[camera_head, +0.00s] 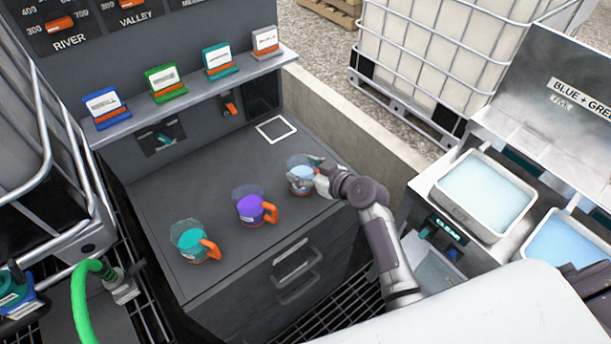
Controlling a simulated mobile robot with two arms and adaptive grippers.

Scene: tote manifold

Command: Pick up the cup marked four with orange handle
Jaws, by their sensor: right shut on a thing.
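Three clear cups with orange handles stand in a row on the dark grey cabinet top (190,185). The nearest holds teal liquid (187,238), the middle one purple (249,207), and the far one light blue (300,174). My right gripper (318,180) is at the light blue cup's right side and shut on it, covering its handle. That cup appears to be at the cabinet top; I cannot tell if it is lifted. No number marks are readable on the cups. My left gripper is not in view.
A white square outline (276,129) lies bare on the cabinet top. A shelf (195,98) behind holds several coloured card stands. Trays of bluish liquid (485,195) stand at right. A caged tank (425,60) stands behind; a green hose (82,300) is at lower left.

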